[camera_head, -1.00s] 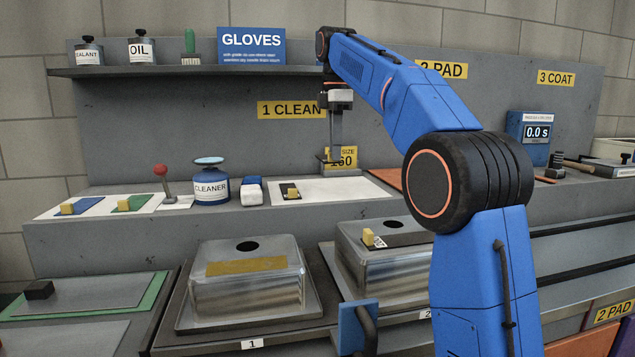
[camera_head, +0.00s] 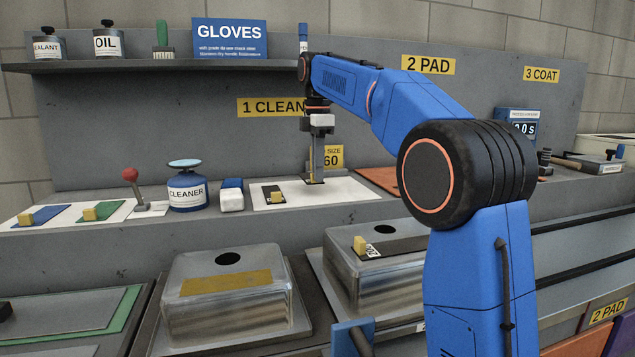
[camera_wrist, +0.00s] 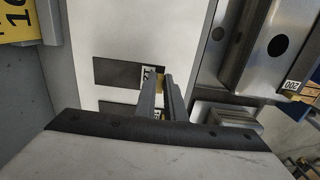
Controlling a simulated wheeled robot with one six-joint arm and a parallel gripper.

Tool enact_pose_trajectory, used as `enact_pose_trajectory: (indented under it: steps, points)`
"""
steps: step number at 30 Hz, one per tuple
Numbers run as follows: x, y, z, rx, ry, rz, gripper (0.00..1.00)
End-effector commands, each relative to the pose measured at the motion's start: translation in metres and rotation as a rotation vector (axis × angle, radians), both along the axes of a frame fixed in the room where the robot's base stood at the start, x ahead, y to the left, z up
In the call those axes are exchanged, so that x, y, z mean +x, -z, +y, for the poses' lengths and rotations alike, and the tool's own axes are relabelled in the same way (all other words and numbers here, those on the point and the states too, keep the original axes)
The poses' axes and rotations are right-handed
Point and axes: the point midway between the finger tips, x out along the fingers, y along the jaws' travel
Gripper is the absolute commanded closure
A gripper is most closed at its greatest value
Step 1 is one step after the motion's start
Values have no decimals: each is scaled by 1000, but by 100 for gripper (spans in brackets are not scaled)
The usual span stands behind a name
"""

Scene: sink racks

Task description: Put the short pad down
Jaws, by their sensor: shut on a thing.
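The short pad (camera_head: 316,182) is a dark plate with a yellow block and a small white label. My gripper (camera_head: 314,174) is shut on it above the right part of a white sheet (camera_head: 345,190) on the ledge. The pad is very low, at or just over the sheet; I cannot tell whether it touches. In the wrist view the dark plate (camera_wrist: 117,72) reaches left from my gripper (camera_wrist: 160,78), with the yellow block between the fingertips. Another dark pad (camera_head: 264,192) with a yellow block lies on the same sheet to the left.
A yellow size sign (camera_head: 334,154) stands close behind my gripper. A blue-and-white block (camera_head: 231,197) and a cleaner can (camera_head: 188,190) stand left of the sheet. The sheet's right end is bare.

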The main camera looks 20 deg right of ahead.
Motion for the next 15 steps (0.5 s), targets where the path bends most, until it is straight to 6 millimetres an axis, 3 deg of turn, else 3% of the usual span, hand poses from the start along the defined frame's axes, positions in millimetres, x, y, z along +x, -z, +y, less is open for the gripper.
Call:
enact_pose_trajectory:
  steps: [6,15]
  points:
    - [-1,28,0,0,0,2,100]
    - [0,33,0,0,0,0,100]
